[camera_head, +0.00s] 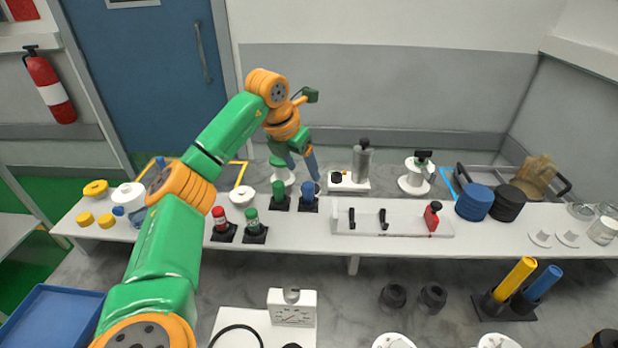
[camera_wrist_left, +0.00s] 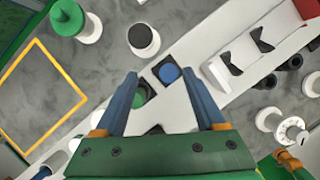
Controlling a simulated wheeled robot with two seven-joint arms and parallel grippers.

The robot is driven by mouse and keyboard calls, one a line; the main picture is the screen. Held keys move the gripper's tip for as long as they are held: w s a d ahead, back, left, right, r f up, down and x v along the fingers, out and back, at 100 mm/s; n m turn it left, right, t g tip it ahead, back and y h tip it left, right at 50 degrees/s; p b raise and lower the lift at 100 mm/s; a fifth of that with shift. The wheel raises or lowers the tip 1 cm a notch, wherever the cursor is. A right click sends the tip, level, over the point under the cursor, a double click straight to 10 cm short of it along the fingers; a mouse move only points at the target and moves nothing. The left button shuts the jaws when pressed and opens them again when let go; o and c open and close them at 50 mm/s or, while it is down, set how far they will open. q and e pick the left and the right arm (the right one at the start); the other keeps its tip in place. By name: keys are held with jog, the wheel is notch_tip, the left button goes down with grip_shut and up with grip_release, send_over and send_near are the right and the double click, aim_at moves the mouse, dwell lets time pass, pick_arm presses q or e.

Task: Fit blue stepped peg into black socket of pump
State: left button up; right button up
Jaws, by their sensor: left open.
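A blue peg (camera_head: 308,203) stands upright in a black square base on the white table, beside a similar green peg (camera_head: 279,192). In the left wrist view the blue peg (camera_wrist_left: 169,73) shows from above, between the fingertips in the picture. My left gripper (camera_head: 304,177) is open and empty, its blue fingers pointing down close to the blue peg. I cannot tell its exact height above the peg. A white unit with a grey cylinder (camera_head: 361,166) and a small black round part (camera_head: 337,176) stands to the right; it may be the pump.
Red (camera_head: 220,222) and green pegs in black bases stand at front left. A white panel (camera_head: 360,222) with black clips and a red part lies to the right. Blue and black discs (camera_head: 474,202) stand farther right. A white gauge box (camera_head: 292,308) is in front.

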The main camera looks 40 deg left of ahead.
aim_at(307, 185)
pick_arm(q)
jog(key=d+f, duration=0.1)
jog(key=f+p, duration=0.1)
jog(key=f, duration=0.1)
jog(key=shift+s+d, duration=0.15)
jog(key=shift+d, duration=0.25)
jog(key=x, duration=0.2)
jog(key=shift+a+f+p, duration=0.2)
jog(key=shift+p, duration=0.1)
jog(key=shift+w+a+f, duration=0.2)
jog(key=shift+w, duration=0.2)
jog(key=shift+s+d+r, duration=0.2)
jog(key=shift+s, duration=0.05)
jog(key=c, duration=1)
grip_shut()
jog(key=shift+w+a, duration=0.1)
